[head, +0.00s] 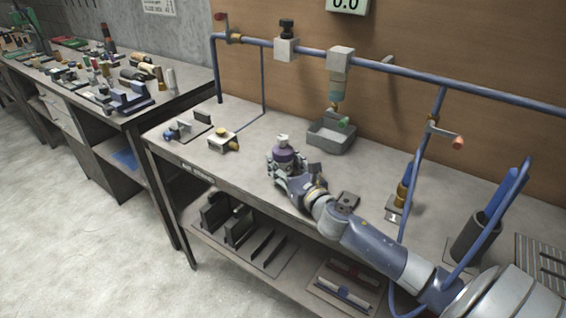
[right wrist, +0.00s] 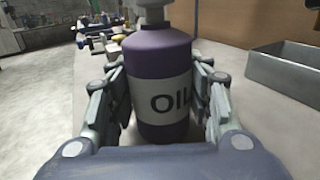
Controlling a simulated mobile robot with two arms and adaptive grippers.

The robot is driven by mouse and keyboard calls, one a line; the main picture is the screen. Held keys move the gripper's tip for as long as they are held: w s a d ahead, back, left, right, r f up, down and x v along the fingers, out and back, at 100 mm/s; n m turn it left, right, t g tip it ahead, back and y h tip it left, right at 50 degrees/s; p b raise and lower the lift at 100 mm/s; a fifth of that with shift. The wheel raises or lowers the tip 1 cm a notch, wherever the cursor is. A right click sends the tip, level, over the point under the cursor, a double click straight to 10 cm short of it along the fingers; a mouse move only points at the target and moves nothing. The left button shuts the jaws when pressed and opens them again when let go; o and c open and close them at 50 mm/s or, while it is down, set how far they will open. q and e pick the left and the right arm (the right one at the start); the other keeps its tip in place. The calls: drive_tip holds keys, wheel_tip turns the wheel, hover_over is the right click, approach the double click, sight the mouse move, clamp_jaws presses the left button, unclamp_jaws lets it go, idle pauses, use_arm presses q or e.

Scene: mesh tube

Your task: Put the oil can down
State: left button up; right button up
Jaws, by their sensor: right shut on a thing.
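The oil can (head: 283,156) is a purple bottle with a pale cap, standing upright over the workbench in the head view. In the right wrist view the oil can (right wrist: 158,82) fills the middle, with a white label reading "OIL". My right gripper (head: 286,165) has its fingers on both sides of the can and is shut on it. In the right wrist view the fingers of my right gripper (right wrist: 160,100) flank the can left and right. The can's base is low at the bench top (head: 235,170); I cannot tell whether it touches. My left gripper is not in view.
A grey open tray (head: 331,137) stands behind and right of the can. A small brass-and-white block (head: 223,139) and a vise-like tool (head: 188,128) lie to the left. Blue pipes (head: 420,72) run above the bench. The bench top left of the can has free room.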

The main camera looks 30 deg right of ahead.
drive_tip(key=shift+f, duration=0.1)
drive_tip(key=o, duration=1.2)
drive_tip(key=s, duration=0.4)
drive_tip(key=s+b, duration=0.1)
drive_tip(key=s, duration=0.3)
drive_tip(key=s+a, duration=0.1)
drive_tip(key=s, duration=0.3)
